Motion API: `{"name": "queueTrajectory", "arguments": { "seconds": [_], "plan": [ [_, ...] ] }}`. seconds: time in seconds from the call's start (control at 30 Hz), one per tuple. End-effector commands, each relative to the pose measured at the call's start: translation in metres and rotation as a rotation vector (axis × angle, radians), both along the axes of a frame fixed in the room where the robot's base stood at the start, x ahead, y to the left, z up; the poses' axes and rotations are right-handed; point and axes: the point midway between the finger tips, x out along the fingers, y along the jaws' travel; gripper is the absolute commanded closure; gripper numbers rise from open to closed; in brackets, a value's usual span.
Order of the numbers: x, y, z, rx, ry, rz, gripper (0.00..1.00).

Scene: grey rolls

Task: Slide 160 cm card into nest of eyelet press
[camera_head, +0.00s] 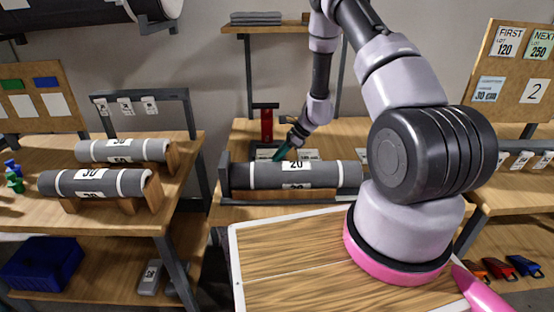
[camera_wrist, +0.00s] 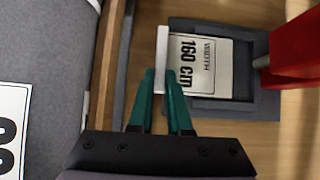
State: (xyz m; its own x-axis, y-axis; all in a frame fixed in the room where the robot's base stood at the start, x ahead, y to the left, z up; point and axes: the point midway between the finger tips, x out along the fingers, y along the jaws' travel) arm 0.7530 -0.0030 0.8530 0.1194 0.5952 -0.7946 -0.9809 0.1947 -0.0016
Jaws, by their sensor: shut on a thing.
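My gripper (camera_wrist: 161,92) is shut on the white strip along the left edge of the 160 cm card (camera_wrist: 210,65). The white card reads "WIDTH 160 cm" and appears sideways in the wrist view. Most of it lies within the dark grey nest (camera_wrist: 245,105), while its gripped edge is at the nest's left side. Whether it touches the nest's far wall I cannot tell. The red eyelet press (camera_wrist: 298,48) stands at the nest's right. In the head view, the press (camera_head: 267,124) is behind the grey roll, and my gripper (camera_head: 279,153) reaches down beside it.
A grey roll (camera_head: 325,175) labelled 20 lies in front of the press, close left of my gripper in the wrist view (camera_wrist: 45,50). More rolls (camera_head: 95,183) rest on the left table. A wooden-topped surface (camera_head: 295,265) is in the foreground. A board (camera_head: 515,65) hangs at right.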

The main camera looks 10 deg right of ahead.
Motion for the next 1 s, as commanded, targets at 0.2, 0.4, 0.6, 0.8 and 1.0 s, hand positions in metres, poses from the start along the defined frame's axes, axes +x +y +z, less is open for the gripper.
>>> {"name": "queueTrajectory", "arguments": {
  "seconds": [0.2,0.4,0.6,0.8,1.0],
  "plan": [
    [0.007,-0.001,0.000,0.000,-0.001,0.000,1.00],
    [0.013,-0.002,0.000,0.000,0.000,0.000,1.00],
    [0.019,-0.004,0.000,0.001,-0.001,-0.001,1.00],
    [0.024,-0.005,0.000,0.000,0.000,0.000,1.00],
    [0.030,-0.006,0.000,0.000,0.000,0.000,1.00]
  ]
}}
